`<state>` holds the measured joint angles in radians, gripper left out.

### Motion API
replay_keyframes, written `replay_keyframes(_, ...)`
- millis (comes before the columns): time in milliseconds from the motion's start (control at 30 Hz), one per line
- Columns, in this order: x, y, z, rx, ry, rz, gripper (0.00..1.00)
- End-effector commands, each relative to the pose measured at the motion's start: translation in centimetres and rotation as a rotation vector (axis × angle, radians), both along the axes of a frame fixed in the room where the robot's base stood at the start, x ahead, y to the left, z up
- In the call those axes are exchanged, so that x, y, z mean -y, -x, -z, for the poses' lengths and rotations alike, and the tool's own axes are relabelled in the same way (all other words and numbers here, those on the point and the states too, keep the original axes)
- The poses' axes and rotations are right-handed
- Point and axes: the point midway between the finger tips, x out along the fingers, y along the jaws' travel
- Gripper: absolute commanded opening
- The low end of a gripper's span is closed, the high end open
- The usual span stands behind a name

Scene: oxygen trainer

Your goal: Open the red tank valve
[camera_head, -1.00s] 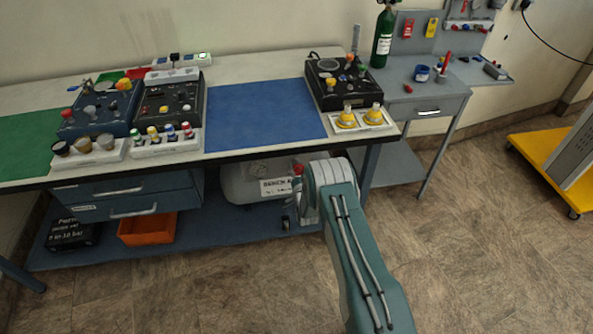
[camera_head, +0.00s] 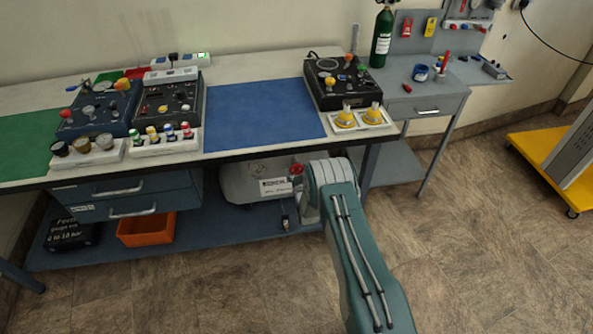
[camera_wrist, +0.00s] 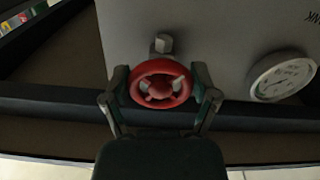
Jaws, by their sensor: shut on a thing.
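The red tank valve (camera_wrist: 160,84) is a red round handwheel with spokes, in the middle of the wrist view. It stands in front of a pale grey tank (camera_wrist: 220,30). My gripper (camera_wrist: 161,90) has one finger on each side of the wheel and is shut on it. In the head view the pale tank (camera_head: 240,184) lies on the shelf under the bench. A small red part (camera_head: 297,169) shows there beside my arm. My gripper is hidden behind my arm in the head view.
A round gauge (camera_wrist: 283,76) sits right of the wheel on the tank. The bench top edge (camera_head: 240,150) overhangs the tank. Drawers (camera_head: 130,195) and an orange bin (camera_head: 146,229) are to the left.

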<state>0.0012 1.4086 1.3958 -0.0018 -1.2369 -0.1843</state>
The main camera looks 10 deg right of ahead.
Motion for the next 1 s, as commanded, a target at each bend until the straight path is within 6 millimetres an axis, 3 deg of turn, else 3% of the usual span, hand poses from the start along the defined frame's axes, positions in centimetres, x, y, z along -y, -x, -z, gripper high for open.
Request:
replay_keyframes(33,-0.14,0.47,0.88,-0.021,0.043,-0.004,0.29)
replay_keyframes(500,0.08,0.47,0.8,-0.02,0.439,-0.006,0.29)
replay_keyframes(1000,0.16,0.47,0.74,-0.02,0.612,-0.007,0.29)
